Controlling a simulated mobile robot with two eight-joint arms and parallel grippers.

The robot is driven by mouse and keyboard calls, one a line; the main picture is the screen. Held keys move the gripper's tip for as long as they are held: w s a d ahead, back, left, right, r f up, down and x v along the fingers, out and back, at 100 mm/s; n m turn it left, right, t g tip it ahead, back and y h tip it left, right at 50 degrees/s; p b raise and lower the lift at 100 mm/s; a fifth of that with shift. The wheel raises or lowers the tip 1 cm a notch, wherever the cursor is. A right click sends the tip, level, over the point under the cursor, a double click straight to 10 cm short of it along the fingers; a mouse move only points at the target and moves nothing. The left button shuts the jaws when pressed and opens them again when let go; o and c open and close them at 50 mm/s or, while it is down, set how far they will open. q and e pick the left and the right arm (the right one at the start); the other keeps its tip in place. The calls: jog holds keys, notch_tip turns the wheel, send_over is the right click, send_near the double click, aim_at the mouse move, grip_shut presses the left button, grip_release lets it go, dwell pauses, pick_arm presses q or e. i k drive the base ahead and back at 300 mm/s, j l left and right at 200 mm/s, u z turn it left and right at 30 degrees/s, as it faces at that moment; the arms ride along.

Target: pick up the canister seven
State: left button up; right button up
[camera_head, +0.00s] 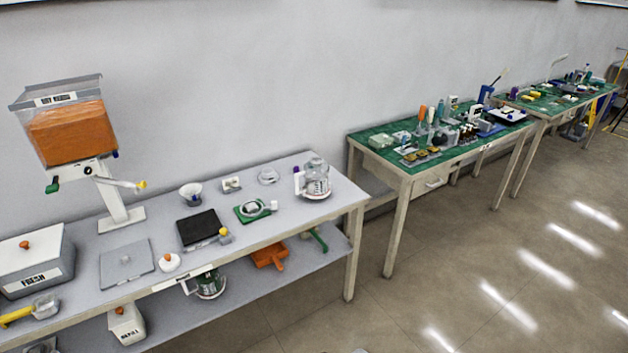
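I cannot make out which thing is canister seven; no number seven is legible in the head view. Several small bottles and canister-like items stand on the nearer green-topped table (376,153), among them an orange upright one (422,113) and a white-and-black one (475,114). They are too small for me to read any markings. More small items stand on the farther green-topped table (545,107). Neither of my grippers is in view.
A grey bench (290,228) on the left holds a dispenser with orange contents (72,133), a box marked FRESH (35,262), a black-topped scale (198,227) and a glass jug (316,180). Its lower shelf holds an orange scoop-like item (268,256). The floor (440,260) at right is clear.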

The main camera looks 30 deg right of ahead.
aim_at(315, 174)
jog(key=i+l, duration=0.2)
jog(key=l, duration=0.15)
jog(key=i+l+u, duration=0.15)
jog(key=l, duration=0.25)
jog(key=i+l, duration=0.2)
jog(key=l, duration=0.15)
jog(key=i+l+u, duration=0.1)
jog(key=l, duration=0.3)
jog(key=i+l, duration=0.25)
jog(key=l, duration=0.15)
jog(key=u, duration=0.05)
